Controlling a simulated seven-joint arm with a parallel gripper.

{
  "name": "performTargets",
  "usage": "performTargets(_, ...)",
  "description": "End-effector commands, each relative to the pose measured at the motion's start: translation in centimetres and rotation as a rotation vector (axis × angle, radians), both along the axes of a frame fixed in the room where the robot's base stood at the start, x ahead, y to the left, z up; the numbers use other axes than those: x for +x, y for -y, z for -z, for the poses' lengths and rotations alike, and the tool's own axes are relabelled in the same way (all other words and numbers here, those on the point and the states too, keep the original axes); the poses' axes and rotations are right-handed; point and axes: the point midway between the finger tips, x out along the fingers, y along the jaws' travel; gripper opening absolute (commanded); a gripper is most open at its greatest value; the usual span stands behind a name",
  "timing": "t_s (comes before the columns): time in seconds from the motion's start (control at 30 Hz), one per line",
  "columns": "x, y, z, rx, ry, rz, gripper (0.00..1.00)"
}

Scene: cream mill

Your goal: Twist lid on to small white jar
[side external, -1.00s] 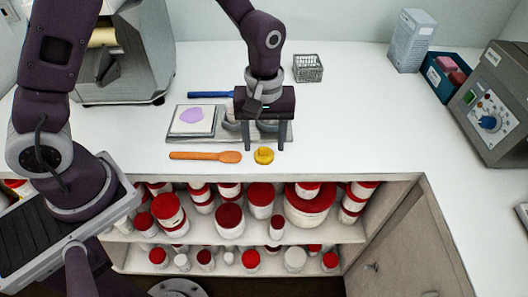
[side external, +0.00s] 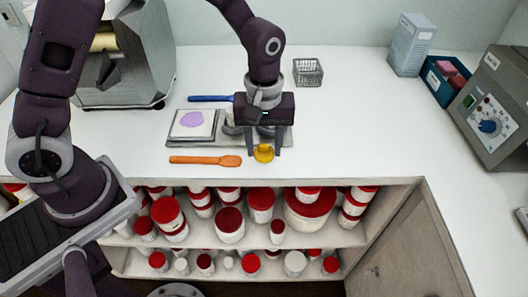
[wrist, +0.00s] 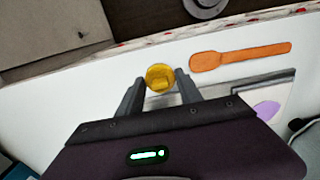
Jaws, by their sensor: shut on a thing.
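A small round yellow lid (side external: 263,154) is near the front edge of the white counter (side external: 350,140), and it also shows in the wrist view (wrist: 160,77). My gripper (side external: 264,153) points down with one finger on each side of the lid, shut on it. In the wrist view my gripper (wrist: 160,88) has the lid at its fingertips. Whether a jar is under the lid cannot be told. Grey round objects behind my gripper are partly hidden by it.
An orange spatula (side external: 205,161) lies left of the lid. A scale (side external: 193,124) with a purple patch on a white sheet and a blue-handled tool (side external: 208,98) lie behind. A wire basket (side external: 307,72) stands farther back. Shelves (side external: 330,238) below hold red-lidded white jars.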

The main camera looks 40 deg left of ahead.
Motion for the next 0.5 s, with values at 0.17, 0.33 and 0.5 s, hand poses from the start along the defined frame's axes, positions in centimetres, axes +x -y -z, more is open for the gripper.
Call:
performTargets(0.17,0.1,0.1,-4.8,-0.002,0.006,0.000,0.05)
performTargets(0.33,0.3,-0.6,-7.5,-0.001,0.004,-0.035,0.05)
performTargets(0.5,1.7,-5.1,-8.6,0.000,0.002,-0.277,0.05)
